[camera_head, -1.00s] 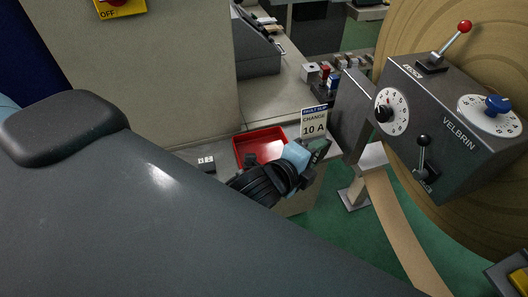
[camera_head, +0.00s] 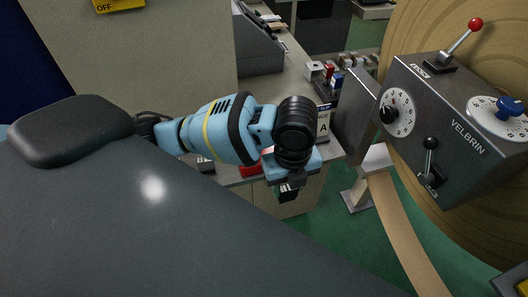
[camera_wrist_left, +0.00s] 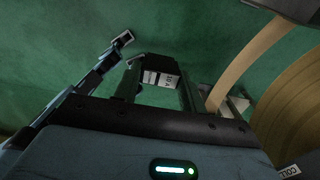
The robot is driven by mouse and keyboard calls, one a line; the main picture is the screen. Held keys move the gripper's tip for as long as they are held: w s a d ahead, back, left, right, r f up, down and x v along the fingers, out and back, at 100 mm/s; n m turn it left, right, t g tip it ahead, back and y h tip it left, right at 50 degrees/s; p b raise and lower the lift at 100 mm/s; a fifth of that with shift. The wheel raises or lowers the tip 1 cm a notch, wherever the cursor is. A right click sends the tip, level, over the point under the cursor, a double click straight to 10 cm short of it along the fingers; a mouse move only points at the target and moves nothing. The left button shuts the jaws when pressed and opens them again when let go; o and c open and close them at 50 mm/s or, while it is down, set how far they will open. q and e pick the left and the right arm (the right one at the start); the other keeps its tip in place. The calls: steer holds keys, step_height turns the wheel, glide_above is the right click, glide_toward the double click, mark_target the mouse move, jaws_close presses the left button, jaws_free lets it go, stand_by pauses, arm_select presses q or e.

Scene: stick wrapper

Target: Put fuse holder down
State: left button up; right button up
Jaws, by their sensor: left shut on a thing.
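My left gripper (camera_head: 291,180) points down at the front edge of the grey counter. It is shut on the fuse holder (camera_head: 288,194), a small dark block, mostly hidden by the gripper. In the left wrist view the fuse holder (camera_wrist_left: 160,76) shows between the fingers of my left gripper (camera_wrist_left: 157,84), with a white "10 A" label, above green floor. The red tray (camera_head: 250,169) on the counter is mostly hidden behind my left arm; only a small part of its rim shows. My right gripper is not in view.
A "10 A" sign (camera_head: 323,122) stands on the counter, partly hidden by my arm. A small dark block (camera_head: 205,165) lies left of the tray. The grey VELBRIN control box (camera_head: 440,125) and a large brown roll (camera_head: 420,30) stand at right. Green floor (camera_head: 345,240) lies below.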

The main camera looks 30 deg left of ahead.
arm_select(q)
steer(key=shift+s+a+r, duration=0.1)
steer(key=shift+s+a, duration=0.05)
steer(key=shift+a, duration=0.1)
steer(key=w+a, duration=0.4)
steer(key=w+a+f, duration=0.1)
steer(key=w+a, duration=0.3)
steer(key=a, duration=0.1)
steer(key=w+a+f, duration=0.1)
steer(key=w+a, duration=0.2)
steer(key=a, duration=0.1)
steer(key=shift+w+a+f, duration=0.25)
steer(key=shift+w+a, duration=0.05)
steer(key=shift+w, duration=0.1)
steer(key=shift+f, duration=0.5)
steer(key=o, duration=1.1)
step_height(320, 180, up, 12)
steer(key=shift+r, duration=0.1)
